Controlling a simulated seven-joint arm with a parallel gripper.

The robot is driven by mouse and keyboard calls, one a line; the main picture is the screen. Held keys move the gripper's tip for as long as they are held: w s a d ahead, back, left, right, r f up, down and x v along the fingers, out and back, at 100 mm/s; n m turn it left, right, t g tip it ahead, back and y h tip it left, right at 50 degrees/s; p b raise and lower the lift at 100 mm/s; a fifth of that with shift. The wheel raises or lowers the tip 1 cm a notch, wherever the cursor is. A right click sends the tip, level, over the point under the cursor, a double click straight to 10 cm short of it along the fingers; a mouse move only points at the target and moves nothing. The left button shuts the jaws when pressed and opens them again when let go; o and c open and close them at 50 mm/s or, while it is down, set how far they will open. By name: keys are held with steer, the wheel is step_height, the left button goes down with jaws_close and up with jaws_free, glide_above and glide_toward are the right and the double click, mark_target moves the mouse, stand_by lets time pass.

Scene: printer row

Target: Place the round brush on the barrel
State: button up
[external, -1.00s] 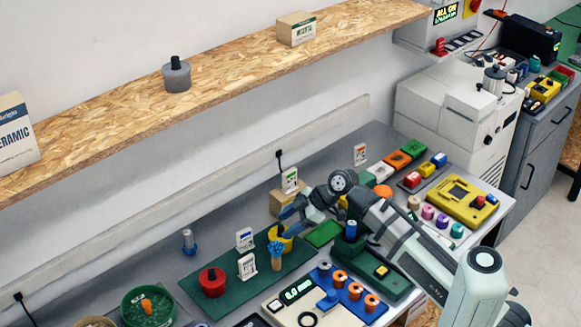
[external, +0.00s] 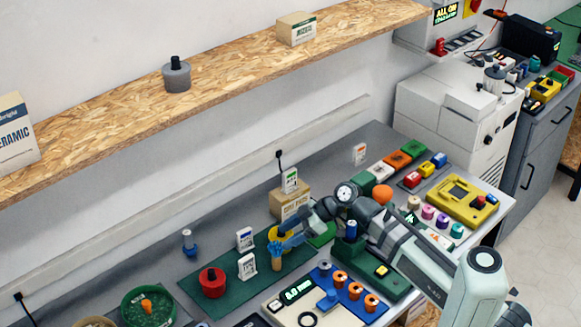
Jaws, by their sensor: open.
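A brush-like thing with blue bristles on top and a tan lower part (external: 277,257) stands upright on the dark green mat; I take it to be the round brush. A yellow round container (external: 274,233) stands just behind it, partly hidden by my gripper. A red round container (external: 212,282) stands on the mat's left part. I cannot tell which of these, if either, is the barrel. My gripper (external: 288,242) is open, low over the mat, close to the right of the brush and in front of the yellow container. Contact cannot be made out.
Small white label cards (external: 247,265) stand on the mat between the red container and the brush. A cardboard box (external: 289,202) is behind my gripper. A scale (external: 298,292) and a blue rack of orange-topped spools (external: 356,291) are in front. The mat's front edge is clear.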

mark_target(277, 253)
steer(key=shift+f, duration=2.6)
steer(key=shift+x, duration=2.55)
steer(key=shift+c, duration=0.4)
steer(key=c, duration=1)
steer(key=shift+r, duration=0.15)
steer(key=shift+c, duration=0.2)
